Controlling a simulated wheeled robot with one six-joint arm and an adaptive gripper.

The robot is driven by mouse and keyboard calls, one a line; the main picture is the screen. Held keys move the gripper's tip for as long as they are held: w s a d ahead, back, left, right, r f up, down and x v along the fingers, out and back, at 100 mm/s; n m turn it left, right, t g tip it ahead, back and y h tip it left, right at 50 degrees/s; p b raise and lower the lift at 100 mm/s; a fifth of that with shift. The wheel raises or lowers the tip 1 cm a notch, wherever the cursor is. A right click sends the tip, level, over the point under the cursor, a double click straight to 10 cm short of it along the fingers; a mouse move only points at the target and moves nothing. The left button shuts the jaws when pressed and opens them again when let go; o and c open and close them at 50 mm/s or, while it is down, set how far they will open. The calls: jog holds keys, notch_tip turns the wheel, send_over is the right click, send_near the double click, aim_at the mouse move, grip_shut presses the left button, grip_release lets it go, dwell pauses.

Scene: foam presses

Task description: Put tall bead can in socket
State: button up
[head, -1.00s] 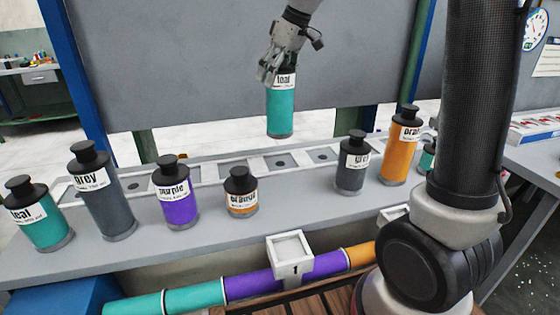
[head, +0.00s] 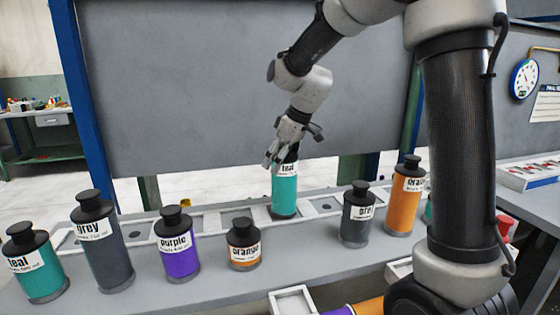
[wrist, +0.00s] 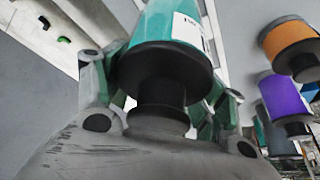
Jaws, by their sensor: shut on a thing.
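My gripper (head: 278,150) is shut on the black neck of a tall teal can (head: 285,192) with a white label. The can is upright over the pale socket rail (head: 340,202) at the back of the bench. Its base hides the part of the rail under it. I cannot tell whether it sits inside a socket or just above. In the wrist view the black cap and teal body (wrist: 165,25) of the can lie between the fingers. An empty square socket (head: 325,207) shows just right of the can.
In front of the rail stand a teal can (head: 35,268), a tall grey can (head: 103,248), a purple can (head: 178,250) and a short orange can (head: 243,250). A grey can (head: 356,218) and a tall orange can (head: 403,205) stand to the right. A grey panel (head: 180,90) rises behind.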

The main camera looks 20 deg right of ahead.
jog(key=o, duration=1.7)
jog(key=shift+f, duration=0.1)
jog(key=shift+c, duration=0.2)
jog(key=v, duration=1.2)
jog(key=s+d+f+m+h, duration=0.1)
jog(key=s+d+f+m, duration=0.1)
jog(key=s, duration=0.7)
jog(key=s+d+f+m+h, duration=0.1)
jog(key=s+d+m, duration=0.3)
jog(key=s, duration=0.5)
jog(key=s+d+f+m+t+h, duration=0.1)
jog(key=s+d+f+m, duration=0.2)
jog(key=s+d, duration=0.3)
jog(key=s, duration=0.3)
jog(key=shift+s+d+f, duration=0.3)
jog(key=shift+s+f, duration=0.05)
